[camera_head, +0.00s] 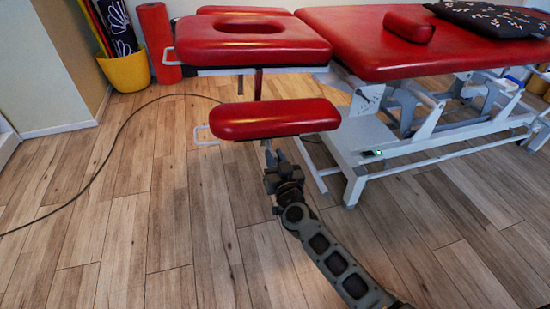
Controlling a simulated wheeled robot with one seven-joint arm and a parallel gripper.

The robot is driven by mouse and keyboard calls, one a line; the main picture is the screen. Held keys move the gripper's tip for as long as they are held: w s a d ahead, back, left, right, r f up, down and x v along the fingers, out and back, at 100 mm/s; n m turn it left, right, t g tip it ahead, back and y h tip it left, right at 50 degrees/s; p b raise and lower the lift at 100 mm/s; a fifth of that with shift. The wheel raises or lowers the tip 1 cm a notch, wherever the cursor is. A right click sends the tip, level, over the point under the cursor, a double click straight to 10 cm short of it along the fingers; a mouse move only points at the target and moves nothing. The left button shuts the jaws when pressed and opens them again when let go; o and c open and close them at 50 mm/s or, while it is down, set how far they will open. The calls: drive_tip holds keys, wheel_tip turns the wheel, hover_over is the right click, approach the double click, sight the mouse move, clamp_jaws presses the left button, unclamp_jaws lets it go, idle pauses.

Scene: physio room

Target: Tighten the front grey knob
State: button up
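My arm reaches up from the lower right to the near red armrest pad (262,118) of the treatment table. My gripper (272,157) is just below the pad's front edge, close to its underside. The gripper is small and dark here, and its tips run up against or behind the pad's edge. I cannot tell whether its fingers are open or shut, or whether they touch anything. I cannot make out the front grey knob; the pad and my gripper cover the area under the pad.
The red headrest (285,48) with a face hole and the main table (350,30) stand behind. The white frame (352,165) is to the right. A black cable (120,135) crosses the wooden floor. A yellow bucket (126,72) and red roll (158,40) stand back left. The left floor is mostly clear.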

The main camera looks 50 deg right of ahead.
clamp_jaws()
drive_tip(key=shift+m, duration=0.3)
drive_tip(key=m, duration=0.3)
drive_tip(key=shift+s+d+m+p, duration=0.15)
drive_tip(key=shift+d+m+p, duration=0.05)
drive_tip(key=shift+m+p, duration=0.15)
drive_tip(key=m, duration=0.4)
drive_tip(key=f+m+b, duration=0.1)
drive_tip(key=m, duration=0.4)
drive_tip(key=m+b, duration=0.1)
drive_tip(key=m, duration=0.3)
drive_tip(key=shift+s+d+f+m, duration=0.25)
drive_tip(key=shift+d+f, duration=0.05)
